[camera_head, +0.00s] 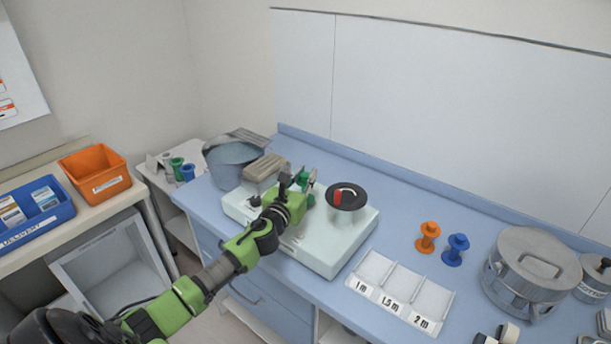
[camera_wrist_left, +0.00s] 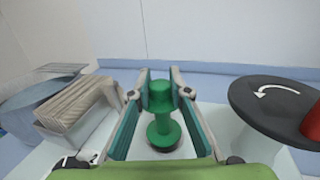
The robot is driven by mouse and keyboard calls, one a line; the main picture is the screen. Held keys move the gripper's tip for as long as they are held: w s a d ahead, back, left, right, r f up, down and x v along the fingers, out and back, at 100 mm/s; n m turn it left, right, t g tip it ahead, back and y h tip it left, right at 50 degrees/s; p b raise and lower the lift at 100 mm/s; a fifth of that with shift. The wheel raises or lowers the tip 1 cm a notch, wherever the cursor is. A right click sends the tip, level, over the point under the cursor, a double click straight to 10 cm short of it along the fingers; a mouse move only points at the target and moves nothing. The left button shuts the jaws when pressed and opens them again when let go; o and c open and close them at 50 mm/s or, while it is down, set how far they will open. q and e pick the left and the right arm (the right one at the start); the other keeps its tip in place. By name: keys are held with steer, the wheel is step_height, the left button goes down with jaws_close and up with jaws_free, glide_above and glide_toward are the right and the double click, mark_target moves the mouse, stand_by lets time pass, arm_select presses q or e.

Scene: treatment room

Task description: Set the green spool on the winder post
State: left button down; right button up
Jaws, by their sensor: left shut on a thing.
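The green spool (camera_head: 302,176) is between the fingers of my left gripper (camera_head: 306,184), over the left part of the pale winder (camera_head: 327,258). In the left wrist view the spool (camera_wrist_left: 162,118) stands upright, and the gripper (camera_wrist_left: 162,92) is shut on it. A grey round base (camera_wrist_left: 178,152) shows right under the spool's lower flange. The post itself is hidden, so I cannot tell whether the spool is around it or just above it. My right gripper is not in view.
The winder's dark crank disc (camera_head: 348,196) with a red knob is close to the right of the gripper. A ribbed beige block (camera_head: 264,170) and a grey-blue bin (camera_head: 228,160) are to the left. Orange (camera_head: 428,237) and blue (camera_head: 456,250) spools stand behind a labelled tray (camera_head: 408,292).

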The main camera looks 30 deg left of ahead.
mark_target(304, 181)
arm_select(q)
steer(key=shift+f+b, duration=0.5)
steer(key=shift+f, duration=0.05)
steer(key=c, duration=2.2)
jaws_free()
steer(key=shift+o, duration=0.2)
steer(key=shift+s+d+r+p, duration=0.1)
steer(key=shift+s+d+p, duration=0.1)
steer(key=shift+s, duration=0.7)
steer(key=shift+s+d+f+p, duration=0.1)
steer(key=shift+s+d+p, duration=0.15)
steer(key=shift+s, duration=0.7)
steer(key=shift+s+d+r+p, duration=0.1)
steer(key=shift+s+d+p, duration=0.1)
steer(key=shift+s, duration=0.7)
steer(key=shift+s+d, duration=0.25)
steer(key=shift+s, duration=1.1)
steer(key=shift+s+d, duration=0.2)
steer(key=shift+s, duration=1.15)
